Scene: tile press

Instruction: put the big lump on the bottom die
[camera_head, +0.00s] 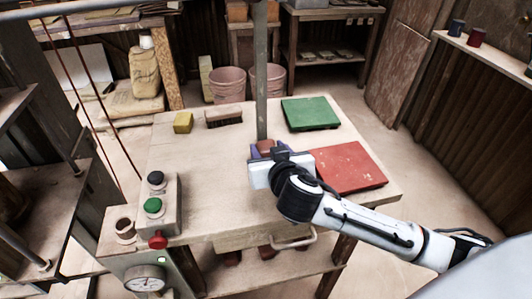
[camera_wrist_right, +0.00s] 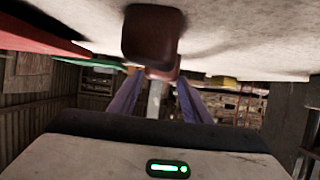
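My right gripper (camera_head: 267,148) is over the middle of the table, its purple fingers apart. A reddish-brown lump (camera_head: 266,145) shows at its fingertips. In the right wrist view, where the table is at the top, one brown lump (camera_wrist_right: 150,34) is close to the camera. A second lump (camera_wrist_right: 163,73) is farther off, in line with the gap between the open fingers (camera_wrist_right: 158,85). The near lump is hidden behind the gripper in the head view. I cannot tell which lump is bigger. I cannot surely make out the bottom die. My left gripper is out of view.
The table (camera_head: 205,185) holds a red slab (camera_head: 348,167), a green slab (camera_head: 310,113), a yellow block (camera_head: 183,122) and a brush (camera_head: 224,117). An upright post (camera_head: 262,75) stands behind the lump. A button box (camera_head: 160,205) and a gauge (camera_head: 146,279) are at the left.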

